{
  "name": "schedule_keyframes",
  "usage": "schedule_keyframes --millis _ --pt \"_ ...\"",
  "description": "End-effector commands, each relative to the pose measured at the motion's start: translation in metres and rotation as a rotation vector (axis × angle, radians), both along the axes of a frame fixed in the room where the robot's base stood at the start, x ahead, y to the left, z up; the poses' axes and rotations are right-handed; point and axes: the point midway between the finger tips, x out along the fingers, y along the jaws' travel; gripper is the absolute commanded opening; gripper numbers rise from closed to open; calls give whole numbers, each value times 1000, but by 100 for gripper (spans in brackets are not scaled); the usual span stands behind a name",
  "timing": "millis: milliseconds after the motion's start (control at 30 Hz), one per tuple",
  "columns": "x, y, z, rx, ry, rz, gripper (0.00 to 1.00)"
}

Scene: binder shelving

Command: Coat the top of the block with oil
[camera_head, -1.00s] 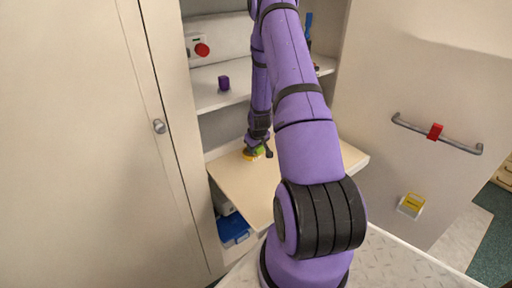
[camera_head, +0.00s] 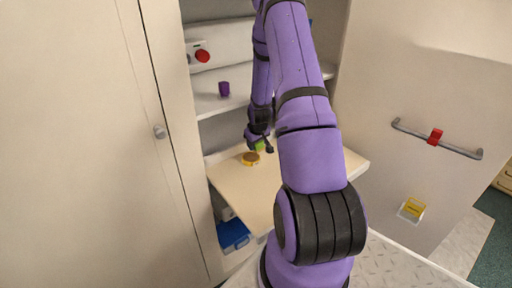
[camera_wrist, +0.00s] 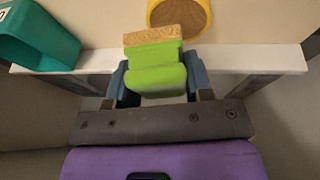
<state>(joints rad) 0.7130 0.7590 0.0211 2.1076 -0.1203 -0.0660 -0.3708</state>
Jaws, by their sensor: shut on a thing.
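My gripper (camera_wrist: 154,85) is shut on a green-handled tool (camera_wrist: 153,68) with a flat, speckled tan end (camera_wrist: 152,36), like a brush or pad. The green also shows between the fingers in the head view (camera_head: 259,146). A round yellow dish (camera_head: 250,159) with a brown inside sits on the pale board, just below and left of my gripper. I cannot single out the block for sure; my arm hides part of the board.
The pale board (camera_head: 235,185) has bare room at the front left. A purple cup (camera_head: 224,89) stands on the shelf above. A teal bin (camera_wrist: 45,42) is at upper left in the wrist view. A blue box (camera_head: 234,236) sits under the board. A cabinet door (camera_head: 80,150) bounds the left.

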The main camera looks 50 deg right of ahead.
Motion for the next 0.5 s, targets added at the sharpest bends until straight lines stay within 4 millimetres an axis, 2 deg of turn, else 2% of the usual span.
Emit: schedule_keyframes --millis 500 --pt "-1 0 31 0 1 0 23"
